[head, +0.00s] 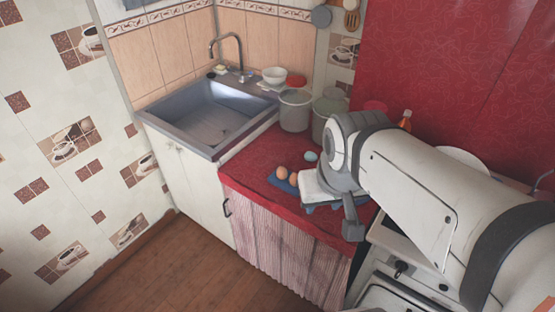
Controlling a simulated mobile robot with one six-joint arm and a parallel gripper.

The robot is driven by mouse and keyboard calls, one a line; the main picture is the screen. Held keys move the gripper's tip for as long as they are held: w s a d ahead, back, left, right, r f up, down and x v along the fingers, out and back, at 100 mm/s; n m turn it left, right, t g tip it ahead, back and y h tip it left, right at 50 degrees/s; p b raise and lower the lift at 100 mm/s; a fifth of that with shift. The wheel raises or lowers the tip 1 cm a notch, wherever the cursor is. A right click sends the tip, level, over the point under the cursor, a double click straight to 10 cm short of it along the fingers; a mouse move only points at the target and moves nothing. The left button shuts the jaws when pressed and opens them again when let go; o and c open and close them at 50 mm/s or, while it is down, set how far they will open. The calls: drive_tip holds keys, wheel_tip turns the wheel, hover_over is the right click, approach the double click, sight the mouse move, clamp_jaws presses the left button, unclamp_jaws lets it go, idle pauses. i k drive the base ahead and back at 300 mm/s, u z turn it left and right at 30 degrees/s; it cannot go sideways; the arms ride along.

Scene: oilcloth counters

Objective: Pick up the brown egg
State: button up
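Two brownish eggs lie close together on a blue cloth or mat (277,183) on the red counter, in the head view. The left egg (281,172) looks a little more orange-brown; the right egg (293,180) is slightly paler. A pale blue, egg-like object (311,156) lies behind them. My arm reaches in from the right. My gripper (340,212) is low over the counter, just right of the eggs and apart from them. A white block-like shape (317,184) beside the wrist hides part of the mat. The fingertips are not clear, so I cannot see an opening or anything held.
A grey sink (207,110) with a tap is at the back left. Lidded pots (295,110), a white bowl (274,75) and an orange bottle (405,120) stand behind the eggs. A stove (400,270) is at lower right. The red counter (243,168) left of the eggs is clear.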

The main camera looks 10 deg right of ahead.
sight(282, 172)
drive_tip(key=u, duration=0.2)
drive_tip(key=k, duration=0.25)
drive_tip(key=z, duration=2.2)
drive_tip(key=k, duration=1.5)
drive_tip(key=u, duration=1.55)
drive_tip(key=i, duration=1.7)
drive_tip(key=u, duration=0.05)
